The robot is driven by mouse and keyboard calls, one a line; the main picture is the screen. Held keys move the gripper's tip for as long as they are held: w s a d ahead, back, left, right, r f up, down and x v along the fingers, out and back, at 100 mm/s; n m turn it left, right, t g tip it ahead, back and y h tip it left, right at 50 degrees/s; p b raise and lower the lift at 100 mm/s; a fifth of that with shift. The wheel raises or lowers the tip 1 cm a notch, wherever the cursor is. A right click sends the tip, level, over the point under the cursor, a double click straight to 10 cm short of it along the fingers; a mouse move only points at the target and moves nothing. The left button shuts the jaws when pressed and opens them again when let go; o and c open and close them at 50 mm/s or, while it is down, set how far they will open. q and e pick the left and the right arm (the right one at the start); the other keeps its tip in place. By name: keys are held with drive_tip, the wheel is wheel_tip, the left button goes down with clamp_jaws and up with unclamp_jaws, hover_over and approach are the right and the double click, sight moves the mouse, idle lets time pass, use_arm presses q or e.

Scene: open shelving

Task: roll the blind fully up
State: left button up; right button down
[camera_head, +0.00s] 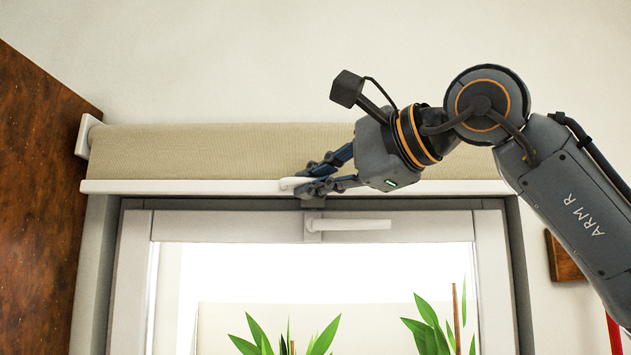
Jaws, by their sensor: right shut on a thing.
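The beige blind (220,152) is rolled up above the window, with only a short band of cloth showing. Its white bottom bar (180,187) runs level just above the top of the window frame. The fingers hide part of the handle. The right end of the blind is hidden behind my right arm. My left gripper is not in view.
The window (130,270) below has a white handle (355,225) on its top rail, close under my gripper. Green plants (285,340) show through the glass. A brown wooden panel (40,200) stands at the left, and a small wooden piece (563,260) is at the right.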

drive_tip(key=c, duration=1.6)
unclamp_jaws()
drive_tip(key=shift+d+r, duration=0.1)
drive_tip(key=shift+r, duration=0.35)
drive_tip(key=shift+o, duration=0.8)
drive_tip(key=shift+f, duration=0.15)
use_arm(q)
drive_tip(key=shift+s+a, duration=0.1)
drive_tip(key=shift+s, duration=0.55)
use_arm(e)
drive_tip(key=v, duration=1.2)
